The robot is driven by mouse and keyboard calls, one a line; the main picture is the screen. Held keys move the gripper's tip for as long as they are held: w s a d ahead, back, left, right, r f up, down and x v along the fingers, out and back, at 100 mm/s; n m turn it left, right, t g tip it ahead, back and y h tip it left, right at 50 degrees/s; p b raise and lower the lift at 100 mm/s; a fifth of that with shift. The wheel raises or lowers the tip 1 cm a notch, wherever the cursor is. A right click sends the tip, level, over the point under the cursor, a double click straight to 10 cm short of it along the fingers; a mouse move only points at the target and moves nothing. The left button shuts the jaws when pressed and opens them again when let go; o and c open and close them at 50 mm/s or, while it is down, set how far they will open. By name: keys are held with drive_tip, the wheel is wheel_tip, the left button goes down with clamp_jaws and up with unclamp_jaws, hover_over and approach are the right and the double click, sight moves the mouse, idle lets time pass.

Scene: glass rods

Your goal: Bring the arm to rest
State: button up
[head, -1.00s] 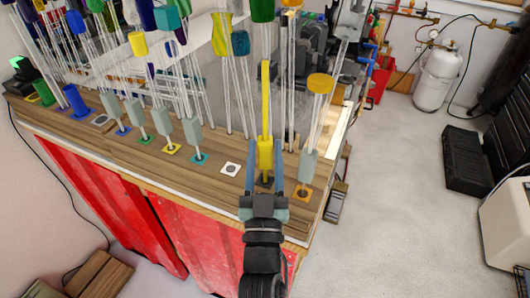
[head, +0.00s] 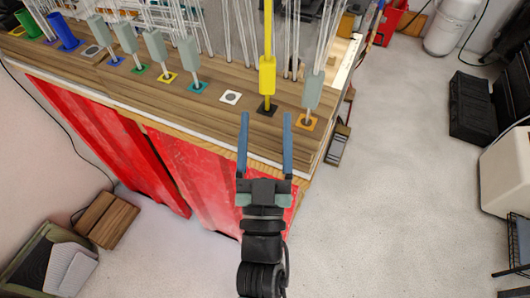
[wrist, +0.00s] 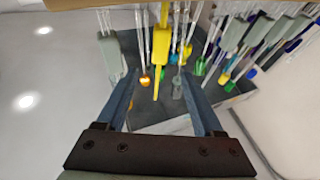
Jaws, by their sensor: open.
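My gripper (head: 265,118) is open and empty, with its two blue fingers pointing at the bench near its front edge. Beyond the fingertips, a rod with a yellow block (head: 267,75) stands upright over a black square pad (head: 267,107). The yellow block is clear of the fingers. In the wrist view my gripper (wrist: 156,75) shows with its fingers spread and the yellow block (wrist: 161,45) seen beyond them, in the gap. My black wrist runs down the middle of the head view.
A wooden bench top (head: 190,105) on red cabinets (head: 215,165) holds several rods with grey blocks (head: 156,46) on coloured pads. A white pad (head: 231,97) is empty. A wooden box (head: 107,220) lies on the floor at left. The floor at right (head: 400,200) is largely clear.

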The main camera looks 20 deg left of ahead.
drive_tip(key=shift+b+v, duration=0.45)
drive_tip(key=shift+v, duration=1.45)
